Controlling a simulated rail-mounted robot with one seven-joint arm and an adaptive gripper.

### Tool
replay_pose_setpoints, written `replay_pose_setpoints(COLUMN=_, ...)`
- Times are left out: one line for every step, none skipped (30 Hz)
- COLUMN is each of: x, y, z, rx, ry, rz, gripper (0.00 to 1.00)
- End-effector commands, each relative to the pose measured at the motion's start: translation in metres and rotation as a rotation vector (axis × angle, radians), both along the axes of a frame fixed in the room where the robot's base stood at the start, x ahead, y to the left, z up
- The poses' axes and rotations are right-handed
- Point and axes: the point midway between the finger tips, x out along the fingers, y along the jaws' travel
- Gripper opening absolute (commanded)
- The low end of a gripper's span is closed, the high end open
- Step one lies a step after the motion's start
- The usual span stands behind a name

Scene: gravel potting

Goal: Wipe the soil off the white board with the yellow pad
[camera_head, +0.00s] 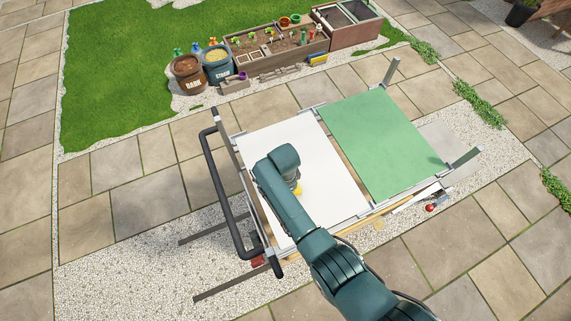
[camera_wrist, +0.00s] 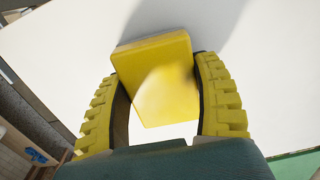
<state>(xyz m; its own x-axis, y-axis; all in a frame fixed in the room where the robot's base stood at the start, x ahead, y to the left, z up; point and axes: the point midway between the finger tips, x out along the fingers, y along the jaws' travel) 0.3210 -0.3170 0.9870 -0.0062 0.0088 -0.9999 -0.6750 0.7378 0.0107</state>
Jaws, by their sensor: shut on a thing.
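The white board (camera_head: 327,178) lies flat on a cart-like frame, to the left of a green board. My gripper (camera_head: 298,188) is over the middle of the white board, mostly hidden behind my arm in the head view. In the wrist view my gripper (camera_wrist: 160,95) has its two yellow ribbed fingers on either side of the yellow pad (camera_wrist: 155,75) and is shut on it. The pad is tilted in the picture, close to or on the white surface; contact cannot be told. No soil shows clearly on the visible white areas; part of the board is hidden by my arm.
The green board (camera_head: 383,143) fills the right half of the frame. A dark handle rail (camera_head: 222,195) runs along its left side, and metal posts stand at the corners. Planter boxes (camera_head: 275,48) and pots labelled DARK (camera_head: 187,75) and STONE (camera_head: 219,68) stand behind.

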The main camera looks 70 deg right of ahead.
Motion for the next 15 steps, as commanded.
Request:
replay_pose_setpoints(x=0.002, y=-0.002, z=0.021, rx=-0.009, ry=-0.01, rz=0.0, gripper=0.33)
replay_pose_setpoints(x=0.002, y=-0.002, z=0.021, rx=-0.007, ry=-0.006, rz=0.001, gripper=0.33)
replay_pose_setpoints(x=0.002, y=-0.001, z=0.025, rx=-0.007, ry=-0.006, rz=0.002, gripper=0.33)
replay_pose_setpoints(x=0.002, y=-0.001, z=0.028, rx=-0.007, ry=-0.006, rz=0.002, gripper=0.33)
replay_pose_setpoints(x=0.003, y=-0.001, z=0.03, rx=-0.007, ry=-0.006, rz=0.003, gripper=0.33)
replay_pose_setpoints(x=0.003, y=-0.001, z=0.034, rx=-0.007, ry=-0.006, rz=0.003, gripper=0.33)
replay_pose_setpoints(x=0.003, y=-0.001, z=0.037, rx=-0.007, ry=-0.006, rz=0.004, gripper=0.33)
replay_pose_setpoints(x=0.003, y=-0.001, z=0.04, rx=-0.007, ry=-0.006, rz=0.005, gripper=0.33)
replay_pose_setpoints(x=0.004, y=0.0, z=0.043, rx=-0.007, ry=-0.007, rz=0.005, gripper=0.33)
replay_pose_setpoints(x=0.004, y=0.0, z=0.046, rx=-0.007, ry=-0.007, rz=0.006, gripper=0.33)
replay_pose_setpoints(x=0.004, y=0.0, z=0.049, rx=-0.007, ry=-0.007, rz=0.006, gripper=0.33)
replay_pose_setpoints(x=0.004, y=0.0, z=0.052, rx=-0.007, ry=-0.007, rz=0.007, gripper=0.33)
replay_pose_setpoints(x=0.004, y=0.0, z=0.055, rx=-0.007, ry=-0.007, rz=0.008, gripper=0.33)
replay_pose_setpoints(x=0.005, y=0.0, z=0.058, rx=-0.007, ry=-0.007, rz=0.008, gripper=0.33)
replay_pose_setpoints(x=0.005, y=0.0, z=0.061, rx=-0.007, ry=-0.007, rz=0.009, gripper=0.33)
